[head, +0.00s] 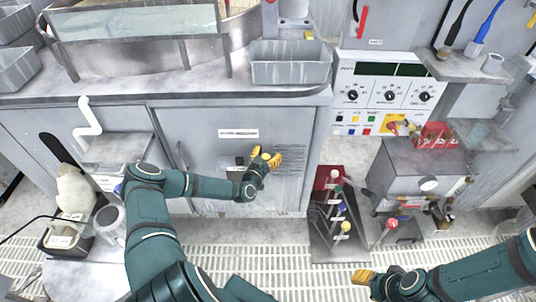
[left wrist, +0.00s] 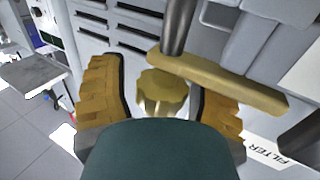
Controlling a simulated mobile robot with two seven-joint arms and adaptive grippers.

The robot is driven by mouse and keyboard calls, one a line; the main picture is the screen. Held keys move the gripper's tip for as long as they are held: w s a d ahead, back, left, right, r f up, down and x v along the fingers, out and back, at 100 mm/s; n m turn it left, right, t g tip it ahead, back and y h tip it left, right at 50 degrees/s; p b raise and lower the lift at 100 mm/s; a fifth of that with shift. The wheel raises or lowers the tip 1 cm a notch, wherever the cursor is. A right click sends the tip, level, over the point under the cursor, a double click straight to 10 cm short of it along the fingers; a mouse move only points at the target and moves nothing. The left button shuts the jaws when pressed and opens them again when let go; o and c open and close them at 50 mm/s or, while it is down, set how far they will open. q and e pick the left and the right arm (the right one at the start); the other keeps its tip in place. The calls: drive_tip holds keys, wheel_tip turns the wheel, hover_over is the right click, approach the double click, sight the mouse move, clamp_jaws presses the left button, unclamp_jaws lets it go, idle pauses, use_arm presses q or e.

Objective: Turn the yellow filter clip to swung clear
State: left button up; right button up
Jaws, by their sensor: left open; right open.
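In the left wrist view a dull yellow scalloped knob (left wrist: 162,90) stands between the fingers of my left gripper (left wrist: 160,98). A yellow bar (left wrist: 225,84) runs slantwise beside it, under a dark post; I take the knob and bar for the filter clip, but cannot tell how they join. A FILTER label (left wrist: 270,153) is at the lower right. My left gripper is open, with fingers either side of the knob; contact is unclear. In the head view my left gripper (head: 266,160) is at the cabinet front and hides most of the clip. My right gripper (head: 367,277) is open and empty over the floor grating.
The grey cabinet door (head: 210,190) has vent slots beside my left gripper. A dark rack (head: 338,215) with coloured knobs stands to its right. A control panel (head: 385,95) and a grey box unit (head: 420,170) are further right. A grey bin (head: 290,72) sits on the counter above.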

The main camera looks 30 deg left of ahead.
use_arm(q)
clamp_jaws()
